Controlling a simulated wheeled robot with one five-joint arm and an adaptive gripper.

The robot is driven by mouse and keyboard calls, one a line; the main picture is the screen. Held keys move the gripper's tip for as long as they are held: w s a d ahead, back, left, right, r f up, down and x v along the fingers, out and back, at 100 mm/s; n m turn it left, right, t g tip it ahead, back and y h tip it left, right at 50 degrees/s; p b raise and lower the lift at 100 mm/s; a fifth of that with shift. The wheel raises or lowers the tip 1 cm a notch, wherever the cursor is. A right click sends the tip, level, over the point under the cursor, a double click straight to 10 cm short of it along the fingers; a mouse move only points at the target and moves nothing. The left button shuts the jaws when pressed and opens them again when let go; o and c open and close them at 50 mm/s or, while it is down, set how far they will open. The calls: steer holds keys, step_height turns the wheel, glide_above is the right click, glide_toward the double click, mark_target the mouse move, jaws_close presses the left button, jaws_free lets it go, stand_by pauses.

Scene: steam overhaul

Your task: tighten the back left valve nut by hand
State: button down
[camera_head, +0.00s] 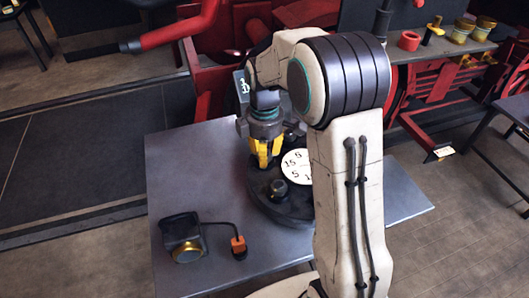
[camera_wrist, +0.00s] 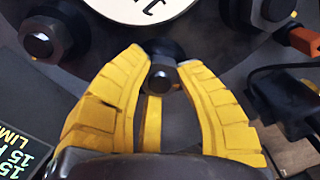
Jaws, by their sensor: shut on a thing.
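A dark round valve plate (camera_head: 262,203) lies on the grey table, with a white numbered dial (camera_head: 298,165) in its middle. My gripper (camera_head: 264,160) points down at the plate's back left, its yellow fingers closed around the back left valve nut. In the wrist view the fingertips (camera_wrist: 163,72) press on both sides of that dark nut (camera_wrist: 163,80); its end shows between them. The nut is hidden in the head view. Another nut (camera_head: 278,188) stands at the plate's front. The wrist view shows one nut at upper left (camera_wrist: 38,45) and one at upper right (camera_wrist: 272,10).
A dark device with a brass ring (camera_head: 188,253) lies at the table's front left, cabled to an orange piece (camera_head: 238,244). A dark sign (camera_head: 242,84) stands behind my gripper. Red machinery (camera_head: 205,75) is behind the table (camera_head: 185,165). My arm hides the plate's right side.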

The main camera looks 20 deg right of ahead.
steer(key=shift+f+m, duration=0.1)
steer(key=shift+m, duration=0.2)
steer(key=m, duration=0.5)
steer(key=shift+m, duration=0.4)
steer(key=m, duration=0.6)
steer(key=shift+m, duration=0.4)
steer(key=c, duration=0.8)
jaws_free()
step_height(320, 180, up, 12)
